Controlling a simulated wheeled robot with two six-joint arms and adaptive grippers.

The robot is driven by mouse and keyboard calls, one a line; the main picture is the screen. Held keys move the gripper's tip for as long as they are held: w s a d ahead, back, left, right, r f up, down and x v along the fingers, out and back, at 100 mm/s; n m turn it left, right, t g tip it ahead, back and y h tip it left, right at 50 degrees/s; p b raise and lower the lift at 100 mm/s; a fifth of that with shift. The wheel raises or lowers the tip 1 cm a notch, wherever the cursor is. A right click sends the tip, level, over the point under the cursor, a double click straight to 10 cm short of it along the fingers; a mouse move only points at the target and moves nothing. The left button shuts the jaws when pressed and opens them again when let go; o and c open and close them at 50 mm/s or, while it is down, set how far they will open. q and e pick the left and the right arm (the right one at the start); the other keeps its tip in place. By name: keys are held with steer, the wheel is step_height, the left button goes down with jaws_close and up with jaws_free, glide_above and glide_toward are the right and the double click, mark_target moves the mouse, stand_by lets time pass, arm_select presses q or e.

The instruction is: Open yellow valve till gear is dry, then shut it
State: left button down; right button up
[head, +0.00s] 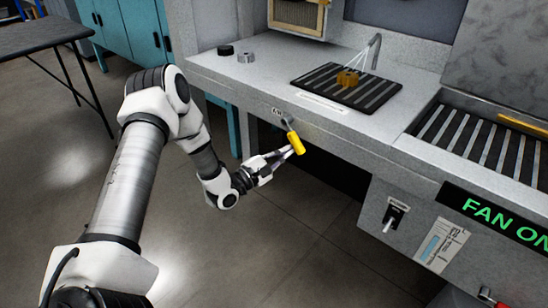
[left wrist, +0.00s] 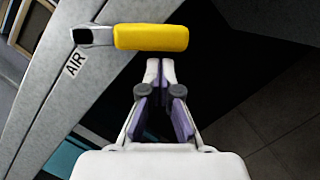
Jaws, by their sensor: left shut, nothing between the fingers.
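The yellow valve handle (head: 295,142) sticks out from the front edge of the workbench, beside an "AIR" label; it also shows large in the left wrist view (left wrist: 150,37). The gear (head: 347,77), yellow-orange, sits on the black slotted mat (head: 325,90) under a bent nozzle (head: 374,50), with thin pale streaks running to it. Whether the gear is wet I cannot tell. My left gripper (head: 296,150) is shut and empty, its fingertips close to the handle; in the left wrist view the fingertips (left wrist: 160,66) lie just below the handle. Contact is unclear. My right gripper is not in view.
The grey workbench (head: 420,150) carries a dark round part (head: 225,50) and a grey nut-like part (head: 246,57). A slatted tray (head: 480,140) is at the right. Below it are a switch (head: 394,215) and a "FAN ON" display (head: 500,215). The floor before the bench is clear.

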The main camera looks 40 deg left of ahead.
arm_select(q)
steer(key=shift+d+r, duration=0.15)
steer(key=shift+d, duration=0.1)
steer(key=shift+d, duration=0.1)
